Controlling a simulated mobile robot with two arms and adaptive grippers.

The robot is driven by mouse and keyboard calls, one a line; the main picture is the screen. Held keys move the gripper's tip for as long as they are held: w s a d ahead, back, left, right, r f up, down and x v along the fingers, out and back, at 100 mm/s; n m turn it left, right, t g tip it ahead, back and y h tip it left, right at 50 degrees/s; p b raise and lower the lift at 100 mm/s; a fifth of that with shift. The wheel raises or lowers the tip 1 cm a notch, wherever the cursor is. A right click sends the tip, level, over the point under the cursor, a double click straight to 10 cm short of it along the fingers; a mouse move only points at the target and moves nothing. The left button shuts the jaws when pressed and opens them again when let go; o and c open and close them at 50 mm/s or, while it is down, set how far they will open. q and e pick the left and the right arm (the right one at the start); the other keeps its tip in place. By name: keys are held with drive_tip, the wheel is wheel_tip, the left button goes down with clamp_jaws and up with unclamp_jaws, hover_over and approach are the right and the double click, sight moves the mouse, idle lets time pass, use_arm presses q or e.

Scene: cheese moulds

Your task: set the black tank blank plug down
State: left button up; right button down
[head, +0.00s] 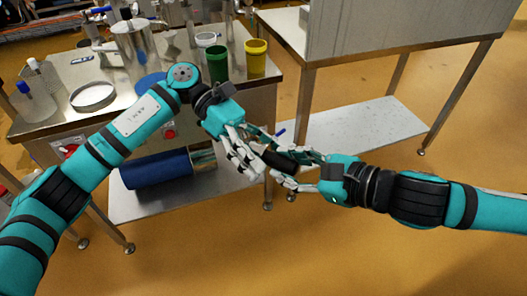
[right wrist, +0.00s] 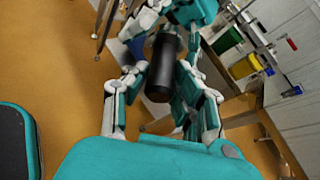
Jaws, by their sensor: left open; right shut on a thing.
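The black tank blank plug (head: 281,161) is a dark cylinder held in the air in front of the steel table. My right gripper (head: 283,162) comes in from the right and is shut on it. In the right wrist view the plug (right wrist: 159,72) stands out between the fingers of my right gripper (right wrist: 163,95). My left gripper (head: 258,157) is open, its fingers close around the plug's far end. I cannot tell whether they touch it. The two grippers' fingers overlap in the head view and partly hide the plug.
A steel table (head: 30,130) at the left carries a steel can (head: 135,48), a round ring mould (head: 93,96), a green cup (head: 216,64) and a yellow cup (head: 256,58). A blue roll (head: 155,170) lies on its lower shelf. Another steel table's low shelf (head: 350,130) looks bare.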

use_arm(q)
drive_tip(key=c, duration=1.3)
use_arm(e)
drive_tip(key=shift+s+a, duration=0.1)
use_arm(q)
drive_tip(key=shift+c, duration=0.6)
use_arm(e)
drive_tip(key=c, duration=1.5)
unclamp_jaws()
drive_tip(key=shift+r, duration=0.1)
drive_tip(key=o, duration=0.5)
